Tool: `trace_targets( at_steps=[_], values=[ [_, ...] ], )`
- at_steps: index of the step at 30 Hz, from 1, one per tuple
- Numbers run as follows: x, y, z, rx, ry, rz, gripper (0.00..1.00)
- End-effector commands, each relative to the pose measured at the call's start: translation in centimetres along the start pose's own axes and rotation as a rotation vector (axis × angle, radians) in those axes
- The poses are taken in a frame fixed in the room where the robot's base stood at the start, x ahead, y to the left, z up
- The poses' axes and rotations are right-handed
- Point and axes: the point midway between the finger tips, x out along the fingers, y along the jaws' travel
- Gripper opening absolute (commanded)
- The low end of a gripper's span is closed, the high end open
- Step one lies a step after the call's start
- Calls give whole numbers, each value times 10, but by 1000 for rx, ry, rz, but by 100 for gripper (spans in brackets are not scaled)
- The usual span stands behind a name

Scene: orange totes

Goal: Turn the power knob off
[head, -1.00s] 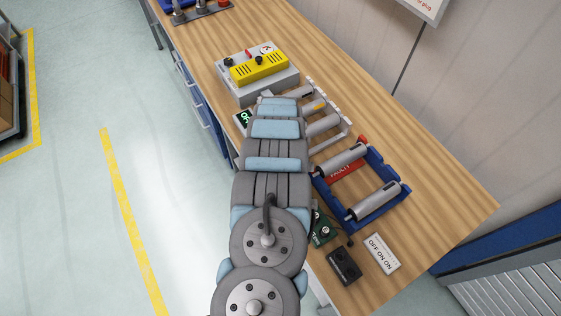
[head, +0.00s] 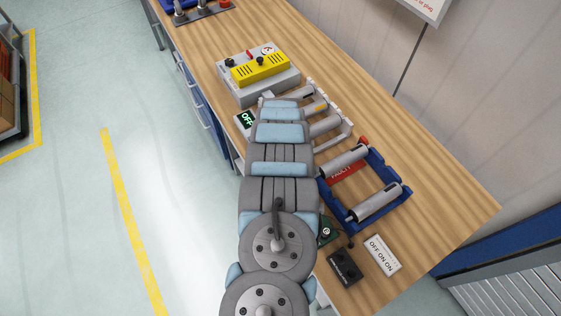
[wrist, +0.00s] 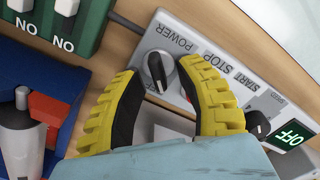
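The power knob (wrist: 157,70) is a black grip on a round grey base, beside the POWER label on a pale control panel (wrist: 205,42) in the wrist view. Its grip runs roughly up and down in the picture. My gripper (wrist: 158,76) is open. Its yellow-and-black fingers stand on either side of the knob, with gaps visible at the tips. The display also shows in the head view (head: 246,119), where my arm hides the knob and gripper.
START and STOP labels and another black knob (wrist: 257,124) lie right of the power knob. A green switch box (wrist: 60,20) and a blue-and-red fixture (wrist: 35,105) are to the left. A grey-and-yellow box (head: 258,72) stands further back on the bench.

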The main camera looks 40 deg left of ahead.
Motion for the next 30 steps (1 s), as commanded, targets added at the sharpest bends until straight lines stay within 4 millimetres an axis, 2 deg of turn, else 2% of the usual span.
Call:
trace_targets(
  at_steps=[14,30],
  values=[
    [-7,0,-1,0,1,-1,38],
    [-59,1,0,0,0,1,38]
  ],
)
